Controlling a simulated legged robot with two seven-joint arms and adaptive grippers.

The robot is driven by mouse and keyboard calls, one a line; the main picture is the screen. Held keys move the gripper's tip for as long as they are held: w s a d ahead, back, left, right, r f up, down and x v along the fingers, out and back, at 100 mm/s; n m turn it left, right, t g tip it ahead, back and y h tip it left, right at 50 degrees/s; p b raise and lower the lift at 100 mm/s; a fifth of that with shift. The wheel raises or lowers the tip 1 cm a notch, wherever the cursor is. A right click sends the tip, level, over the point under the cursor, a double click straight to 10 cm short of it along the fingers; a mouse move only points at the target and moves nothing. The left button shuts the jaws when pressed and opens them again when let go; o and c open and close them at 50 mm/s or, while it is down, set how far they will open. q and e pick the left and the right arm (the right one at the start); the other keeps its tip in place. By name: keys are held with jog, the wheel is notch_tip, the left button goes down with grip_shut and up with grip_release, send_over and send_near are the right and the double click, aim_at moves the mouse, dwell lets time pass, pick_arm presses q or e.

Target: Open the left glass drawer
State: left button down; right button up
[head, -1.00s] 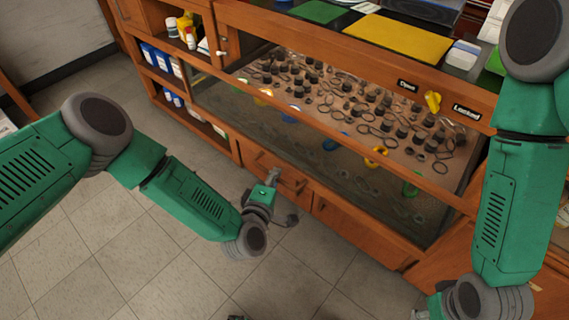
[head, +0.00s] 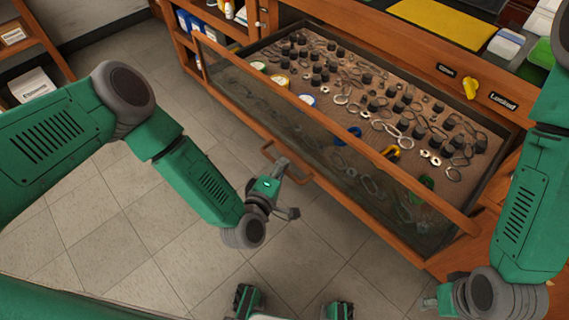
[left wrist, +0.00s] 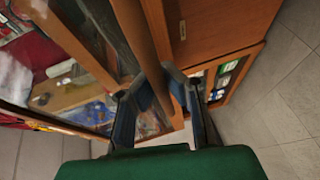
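The glass drawer (head: 345,173) stands pulled out from the wooden cabinet, its top open and its tray of small dark parts and rings showing. Its wooden handle (head: 304,180) sits low on the front. My left gripper (head: 283,166) is at the handle. In the left wrist view, the wooden bar of the handle (left wrist: 157,35) runs down between the two fingers (left wrist: 155,92), which close around it. My right gripper (head: 437,300) is low at the right of the head view, away from the drawer, and its fingers are too unclear to read.
A yellow knob (head: 470,88) sits on the cabinet front between small black labels. Shelves with bottles (head: 228,10) stand left of the drawer. A yellow mat (head: 440,24) lies on the countertop. The tiled floor (head: 140,235) in front is clear.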

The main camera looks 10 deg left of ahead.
pick_arm(q)
jog(key=c, duration=1.6)
grip_release()
jog(key=shift+w+a, duration=0.25)
jog(key=shift+a, duration=0.2)
jog(key=shift+s+d, duration=0.1)
jog(key=shift+s, duration=0.05)
jog(key=shift+s, duration=0.25)
jog(key=v, duration=1.1)
jog(key=shift+s, duration=0.1)
